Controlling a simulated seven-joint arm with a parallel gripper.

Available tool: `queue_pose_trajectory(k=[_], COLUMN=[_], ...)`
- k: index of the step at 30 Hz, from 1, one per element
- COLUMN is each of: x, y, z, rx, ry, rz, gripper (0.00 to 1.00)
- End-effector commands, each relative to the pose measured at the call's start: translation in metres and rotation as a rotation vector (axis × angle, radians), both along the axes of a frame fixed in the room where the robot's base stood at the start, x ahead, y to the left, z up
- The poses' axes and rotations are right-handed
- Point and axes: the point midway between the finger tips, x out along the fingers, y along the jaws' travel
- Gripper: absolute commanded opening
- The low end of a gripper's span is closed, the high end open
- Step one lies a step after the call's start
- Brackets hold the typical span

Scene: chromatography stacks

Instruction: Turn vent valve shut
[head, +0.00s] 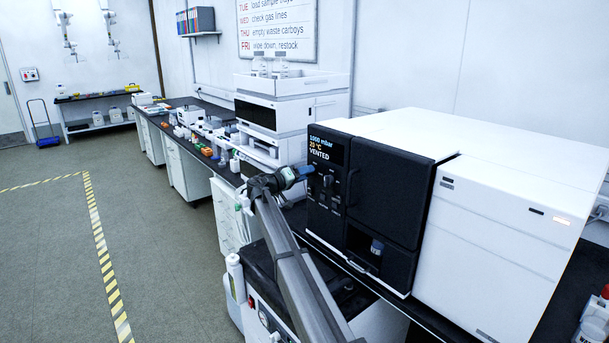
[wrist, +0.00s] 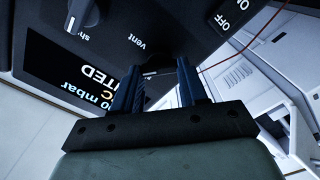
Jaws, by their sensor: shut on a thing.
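The vent valve knob (wrist: 163,63) is a dark piece between my fingertips in the wrist view, largely hidden in shadow. The word "vent" is printed on the black panel beside it, and a partly cut-off label starting "sh" is farther left. My gripper (wrist: 160,82) has its two blue fingers closed on the knob, one on each side. In the head view my gripper (head: 309,171) reaches the left part of the instrument's black front panel (head: 350,195), just below the display (head: 325,148). The display reads "VENTED", with a mbar value and 20 °C.
Another knob (wrist: 80,13) with a pale pointer is close by on the panel, with an ON/OFF label (wrist: 232,14) at the upper right. A vertical handle (head: 351,187) stands right of the controls.

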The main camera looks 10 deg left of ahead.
Motion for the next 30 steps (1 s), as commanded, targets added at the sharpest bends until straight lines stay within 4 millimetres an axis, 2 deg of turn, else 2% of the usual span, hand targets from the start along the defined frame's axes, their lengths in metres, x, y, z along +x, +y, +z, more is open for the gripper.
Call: queue_pose_trajectory(k=[15,30], x=[0.0004,0.0005], y=[0.001,0.0012], z=[-0.002,-0.003], rx=[-0.329,-0.492], ry=[0.329,0.492], rz=[0.0,0.0], gripper=[0.12,0.12])
